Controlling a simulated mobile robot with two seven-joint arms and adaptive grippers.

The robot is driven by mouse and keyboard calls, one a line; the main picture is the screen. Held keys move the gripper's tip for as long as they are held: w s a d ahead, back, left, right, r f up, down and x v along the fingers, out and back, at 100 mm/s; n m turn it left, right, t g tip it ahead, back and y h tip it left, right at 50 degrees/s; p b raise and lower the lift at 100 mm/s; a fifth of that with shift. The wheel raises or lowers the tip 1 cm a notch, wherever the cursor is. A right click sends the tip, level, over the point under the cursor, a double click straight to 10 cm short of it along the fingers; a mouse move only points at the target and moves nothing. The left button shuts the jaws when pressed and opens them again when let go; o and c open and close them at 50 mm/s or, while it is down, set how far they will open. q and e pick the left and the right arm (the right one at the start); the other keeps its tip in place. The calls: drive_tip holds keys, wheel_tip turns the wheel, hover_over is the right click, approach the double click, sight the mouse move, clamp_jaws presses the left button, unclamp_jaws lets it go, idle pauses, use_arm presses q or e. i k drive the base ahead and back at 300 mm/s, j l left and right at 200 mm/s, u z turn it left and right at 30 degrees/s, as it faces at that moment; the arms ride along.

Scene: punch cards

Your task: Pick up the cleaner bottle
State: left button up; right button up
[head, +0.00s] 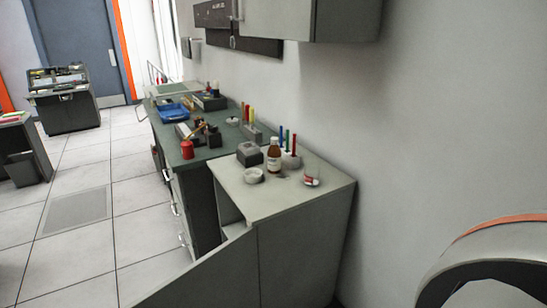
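A small brown bottle (274,158) with a pale cap and a white label stands upright on the near light-topped cabinet (320,190). It looks like the cleaner bottle, but its label is too small to read. A small grey block (249,154) stands to its left and a holder with coloured rods (291,158) stands close to its right. Neither of my grippers is in view, and nothing holds the bottle.
A round white dish (252,176) and a small clear cup (312,177) are near the bottle. A green-topped bench (215,143) with a red can (187,149) and a blue tray (171,112) adjoins. An open cabinet door (205,275) juts out in front. Tiled floor (135,195) is clear at left.

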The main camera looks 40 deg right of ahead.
sight(275, 152)
drive_tip(key=i+l, duration=0.1)
drive_tip(key=l, duration=0.3)
drive_tip(key=i+l, duration=0.15)
drive_tip(key=l, duration=0.25)
drive_tip(key=i+l, duration=0.1)
drive_tip(key=l, duration=0.25)
drive_tip(key=l+z, duration=0.1)
drive_tip(key=z, duration=0.85)
drive_tip(key=i+l+z, duration=0.1)
drive_tip(key=z, duration=0.35)
drive_tip(key=j+z, duration=0.1)
drive_tip(key=z, duration=0.2)
drive_tip(key=j+z, duration=0.1)
drive_tip(key=z, duration=0.2)
drive_tip(key=l+u, duration=0.2)
